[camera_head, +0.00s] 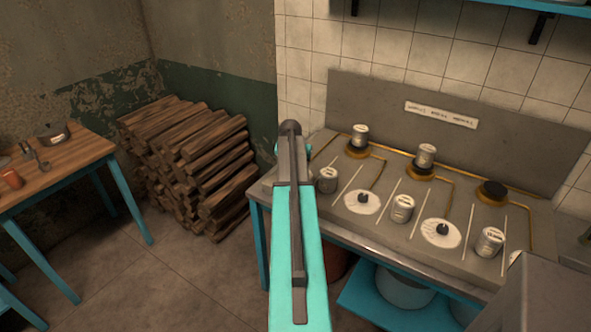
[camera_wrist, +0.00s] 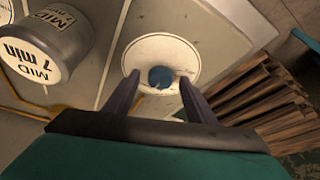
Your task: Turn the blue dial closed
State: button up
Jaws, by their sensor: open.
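The blue dial (camera_wrist: 161,77) shows in the wrist view at the middle of a round white plate (camera_wrist: 162,58) on a grey panel. My gripper (camera_wrist: 159,80) is open, with one dark finger on each side of the dial. I cannot tell whether either finger touches it. In the head view my arm hides my gripper, and I cannot pick out the blue dial there. Two dark dials on white plates, a left one (camera_head: 362,198) and a right one (camera_head: 442,229), show on the grey stove top (camera_head: 385,235).
A can marked MID 7 min (camera_wrist: 45,45) stands close left of the dial in the wrist view. Several cans stand on the stove. A woodpile (camera_head: 190,160) lies left of the stove, and a wooden table (camera_head: 80,165) is at the far left. Bare floor lies between.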

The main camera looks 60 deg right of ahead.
jog(key=shift+r, duration=0.1)
jog(key=b+v, duration=0.3)
jog(key=v, duration=1)
jog(key=shift+r, duration=0.3)
jog(key=shift+s+a, duration=0.1)
jog(key=shift+a, duration=0.05)
dwell(0.3)
